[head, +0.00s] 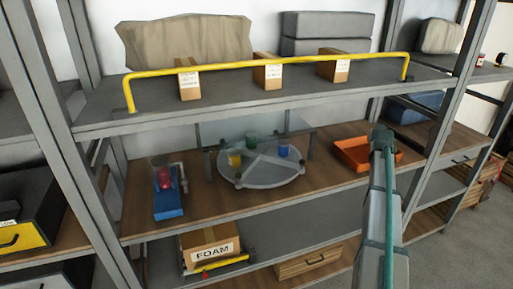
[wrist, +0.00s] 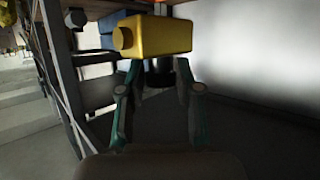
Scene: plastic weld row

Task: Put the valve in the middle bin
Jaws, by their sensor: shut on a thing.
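In the wrist view, a yellow block with a round stub on its left end (wrist: 160,38), seemingly the valve, sits at the tips of my gripper (wrist: 157,66). The fingers are shut on it, one on each side. A dark part shows below it between the fingers. In the head view my arm rises in front of the right part of the shelf; the fingers and the valve cannot be made out there. An orange open bin (head: 352,166) stands on the wooden shelf just left of my arm. No row of bins with a clear middle one shows.
A blue fixture (head: 168,204) with a red part is at left. A yellow rail (head: 265,65) edges the upper shelf. A grey post (head: 447,130) stands right of my arm.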

